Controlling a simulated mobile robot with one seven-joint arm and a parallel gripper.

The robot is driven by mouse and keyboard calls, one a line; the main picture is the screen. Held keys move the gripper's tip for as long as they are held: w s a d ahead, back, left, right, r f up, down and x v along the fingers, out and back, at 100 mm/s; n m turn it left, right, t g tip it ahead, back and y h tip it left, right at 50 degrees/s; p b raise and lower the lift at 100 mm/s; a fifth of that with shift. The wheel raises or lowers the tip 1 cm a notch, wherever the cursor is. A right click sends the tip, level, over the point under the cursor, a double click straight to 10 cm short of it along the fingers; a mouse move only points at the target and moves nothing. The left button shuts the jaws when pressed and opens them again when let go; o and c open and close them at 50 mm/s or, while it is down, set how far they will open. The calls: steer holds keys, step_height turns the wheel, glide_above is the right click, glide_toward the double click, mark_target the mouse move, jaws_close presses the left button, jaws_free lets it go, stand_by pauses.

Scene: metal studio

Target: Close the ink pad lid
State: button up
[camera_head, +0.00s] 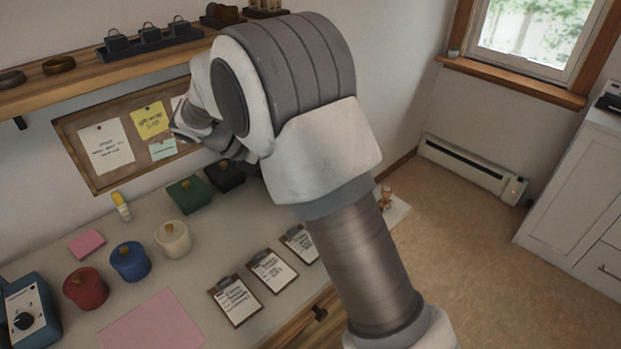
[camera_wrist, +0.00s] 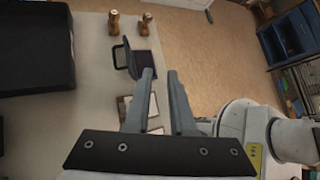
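The ink pad (camera_wrist: 143,57) is a small dark pad on the pale worktop, seen in the wrist view just beyond my fingertips. In the head view my arm hides the ink pad, and I cannot make out the fingers there.
Two wooden stamps (camera_wrist: 114,23) stand beyond the pad. A large black box (camera_wrist: 35,48) is at left in the wrist view. In the head view, clipboards (camera_head: 271,271), colored lidded pots (camera_head: 130,261) and a pink sheet (camera_head: 152,322) lie on the worktop. A wooden shelf (camera_head: 95,70) hangs above.

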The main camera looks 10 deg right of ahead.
steer(key=w+a+f+n+t+h, duration=0.1)
steer(key=a+f+n, duration=0.2)
steer(key=f, duration=0.1)
steer(key=w+a+f+n+t+h+b, duration=0.1)
steer(key=w+a+f+n+h, duration=0.1)
steer(key=a+f+n, duration=0.1)
steer(key=w+a+f+n+h+b, duration=0.1)
steer(key=a+f+n, duration=0.1)
steer(key=f, duration=0.3)
steer(key=shift+w+a+f+n+t+h, duration=0.35)
steer(key=shift+a+f+n+t+h, duration=0.05)
steer(key=shift+a, duration=0.2)
steer(key=shift+f, duration=0.1)
steer(key=b+x, duration=0.2)
steer(key=x, duration=1.5)
steer(key=shift+w+d, duration=0.1)
steer(key=shift+w, duration=0.05)
steer(key=shift+c, duration=0.3)
jaws_close()
